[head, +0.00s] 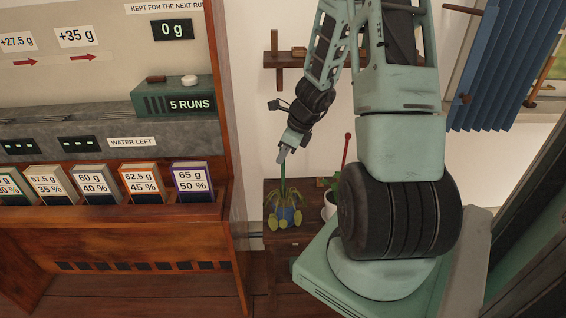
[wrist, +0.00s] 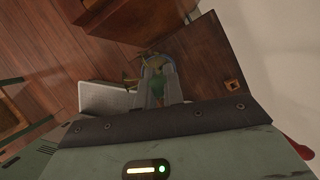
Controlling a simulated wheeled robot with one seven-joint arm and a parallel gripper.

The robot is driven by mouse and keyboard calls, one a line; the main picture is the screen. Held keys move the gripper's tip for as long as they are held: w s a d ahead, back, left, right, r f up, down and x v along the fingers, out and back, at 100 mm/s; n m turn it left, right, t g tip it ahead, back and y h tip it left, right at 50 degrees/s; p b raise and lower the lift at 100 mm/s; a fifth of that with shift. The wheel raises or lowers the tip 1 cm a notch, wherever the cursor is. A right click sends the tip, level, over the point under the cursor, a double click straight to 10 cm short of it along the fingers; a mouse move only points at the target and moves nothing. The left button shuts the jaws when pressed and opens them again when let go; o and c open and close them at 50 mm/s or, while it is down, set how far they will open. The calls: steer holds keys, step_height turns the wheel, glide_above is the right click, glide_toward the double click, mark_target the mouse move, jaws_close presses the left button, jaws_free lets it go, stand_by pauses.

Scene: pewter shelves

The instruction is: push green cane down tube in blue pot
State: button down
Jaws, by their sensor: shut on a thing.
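My gripper (head: 282,155) points down above the blue pot (head: 285,214) and is shut on the top of the green cane (head: 283,182). The cane stands about upright, its lower end running into the drooping yellow-green plant (head: 271,219) in the pot. In the wrist view the cane's green top (wrist: 158,88) shows between my gripper's fingers (wrist: 159,72), with the blue pot (wrist: 153,62) beyond them. The tube is too small or hidden to make out, so I cannot tell how deep the cane sits.
The pot stands on a small wooden cabinet (head: 283,243). Close on its right is a white pot (head: 328,212) with a leafy plant and a red-topped stick (head: 346,152). A wooden dispenser with coloured cards (head: 192,180) stands left. A wall shelf (head: 291,60) is behind.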

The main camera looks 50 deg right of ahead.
steer(key=shift+f, duration=0.7)
steer(key=shift+f, duration=0.15)
steer(key=c, duration=1.5)
jaws_free()
